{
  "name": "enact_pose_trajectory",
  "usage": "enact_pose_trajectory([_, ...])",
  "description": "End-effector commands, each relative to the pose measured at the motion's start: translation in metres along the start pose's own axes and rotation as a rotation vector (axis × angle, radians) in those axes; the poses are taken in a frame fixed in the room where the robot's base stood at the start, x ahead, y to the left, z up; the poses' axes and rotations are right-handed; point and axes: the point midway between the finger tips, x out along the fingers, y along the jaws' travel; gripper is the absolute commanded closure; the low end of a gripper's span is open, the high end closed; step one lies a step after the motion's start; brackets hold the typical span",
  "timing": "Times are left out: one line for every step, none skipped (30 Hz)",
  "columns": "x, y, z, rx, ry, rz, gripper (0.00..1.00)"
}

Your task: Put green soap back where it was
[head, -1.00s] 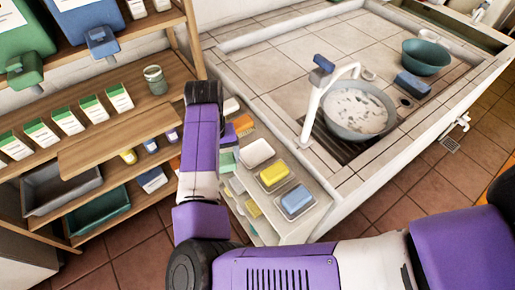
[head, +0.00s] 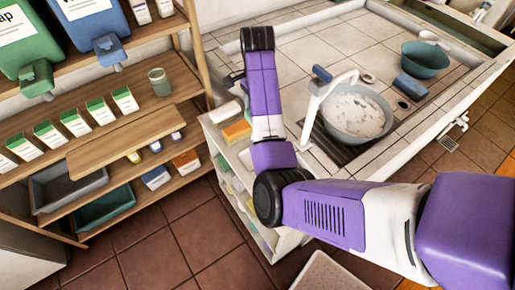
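A small green block (head: 222,162), possibly the green soap, shows in the head view at the left side of the low white stand, below an orange sponge (head: 237,131). My gripper (head: 235,82) is a dark shape beyond the raised end of my arm, above the back of the stand, by the wooden shelf's right post. Its fingers are too small and too covered to tell whether they are open or hold anything. My arm hides much of the stand's top.
A faucet (head: 317,105) and a basin of sudsy water (head: 371,128) are right of my arm. A blue block (head: 410,88) and green bowl (head: 425,60) are farther right on the tiled counter. The wooden shelf (head: 122,143) with cartons and bins fills the left.

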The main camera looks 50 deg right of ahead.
Motion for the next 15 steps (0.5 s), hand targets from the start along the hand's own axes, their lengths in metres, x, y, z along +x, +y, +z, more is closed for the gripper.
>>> enact_pose_trajectory([0.008, 0.004, -0.001, 0.000, 0.000, 0.009, 0.82])
enact_pose_trajectory([0.017, 0.004, 0.000, -0.001, -0.002, 0.009, 0.82])
enact_pose_trajectory([0.029, 0.003, 0.001, 0.000, -0.003, 0.006, 0.82])
enact_pose_trajectory([0.035, 0.002, 0.001, -0.001, -0.003, 0.005, 0.82])
enact_pose_trajectory([0.040, 0.003, 0.001, -0.001, -0.003, 0.006, 0.82])
enact_pose_trajectory([0.048, 0.003, 0.001, -0.001, -0.003, 0.007, 0.82])
enact_pose_trajectory([0.053, 0.003, 0.002, -0.001, -0.004, 0.006, 0.82])
enact_pose_trajectory([0.058, 0.002, 0.002, -0.001, -0.004, 0.005, 0.82])
enact_pose_trajectory([0.065, 0.002, 0.002, -0.001, -0.003, 0.005, 0.82])
enact_pose_trajectory([0.070, 0.003, 0.001, -0.001, -0.003, 0.005, 0.82])
enact_pose_trajectory([0.075, 0.003, 0.002, -0.001, -0.003, 0.005, 0.82])
enact_pose_trajectory([0.081, 0.002, 0.002, -0.003, -0.004, 0.004, 0.82])
enact_pose_trajectory([0.086, 0.002, 0.002, -0.002, -0.004, 0.004, 0.82])
enact_pose_trajectory([0.091, 0.002, 0.002, -0.001, -0.004, 0.004, 0.82])
enact_pose_trajectory([0.098, 0.002, 0.002, -0.001, -0.003, 0.004, 0.82])
